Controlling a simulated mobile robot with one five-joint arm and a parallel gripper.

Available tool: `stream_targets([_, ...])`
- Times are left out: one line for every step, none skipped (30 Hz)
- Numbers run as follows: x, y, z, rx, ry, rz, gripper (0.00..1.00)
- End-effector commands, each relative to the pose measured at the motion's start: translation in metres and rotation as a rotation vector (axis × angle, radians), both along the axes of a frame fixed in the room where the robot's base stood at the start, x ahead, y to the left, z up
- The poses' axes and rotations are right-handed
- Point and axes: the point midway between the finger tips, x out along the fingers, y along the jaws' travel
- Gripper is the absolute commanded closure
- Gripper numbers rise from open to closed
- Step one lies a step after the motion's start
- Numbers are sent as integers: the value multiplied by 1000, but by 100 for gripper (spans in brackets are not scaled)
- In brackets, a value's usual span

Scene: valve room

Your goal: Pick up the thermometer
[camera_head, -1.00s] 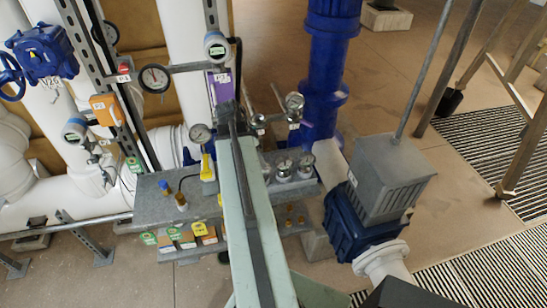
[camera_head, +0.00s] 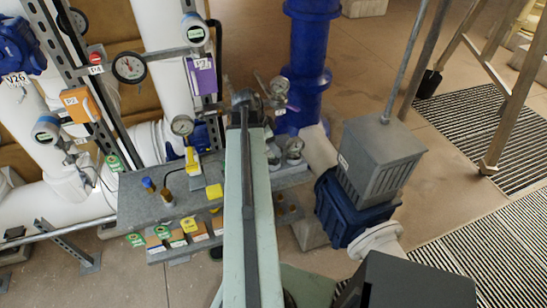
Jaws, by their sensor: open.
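A round dial instrument (camera_head: 182,126) stands above a yellow body (camera_head: 192,160) on the grey shelf, left of my arm. It may be the thermometer, but I cannot tell for sure. My arm runs up the middle of the picture, over the shelf, and ends in a dark joint to the right of this dial. My gripper's jaws cannot be made out beyond that joint. The arm hides part of the shelf and whatever lies behind it.
The grey shelf (camera_head: 135,205) also holds a blue-capped item (camera_head: 148,186), a brown bottle-like item (camera_head: 167,197) and several tags along its front. White pipes with gauges (camera_head: 128,68) stand behind left. A blue pipe (camera_head: 309,55) and grey motor box (camera_head: 382,155) stand right.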

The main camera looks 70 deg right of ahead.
Motion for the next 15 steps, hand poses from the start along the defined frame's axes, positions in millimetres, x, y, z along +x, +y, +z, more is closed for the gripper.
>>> stream_targets([-1, -2, -19, 0, 0, -1, 46])
stream_targets([-3, -3, -24, 0, 0, -1, 46])
stream_targets([-5, -5, -29, 0, 0, -1, 46])
stream_targets([-7, -6, -31, -1, 0, -2, 46])
stream_targets([-7, -7, -32, 0, 0, -1, 46])
stream_targets([-8, -7, -31, 0, 0, -1, 46])
stream_targets([-8, -7, -30, 0, 0, -1, 46])
stream_targets([-8, -7, -29, 0, 0, -1, 46])
stream_targets([-8, -7, -28, 0, 0, -1, 46])
stream_targets([-8, -7, -28, 0, 0, -1, 46])
stream_targets([-8, -7, -28, 0, 0, -1, 46])
stream_targets([-8, -7, -28, 0, 0, -1, 54])
stream_targets([-8, -7, -28, 0, 0, -1, 63])
stream_targets([-8, -7, -28, 0, 0, -1, 71])
stream_targets([-8, -7, -28, 0, 0, -1, 82])
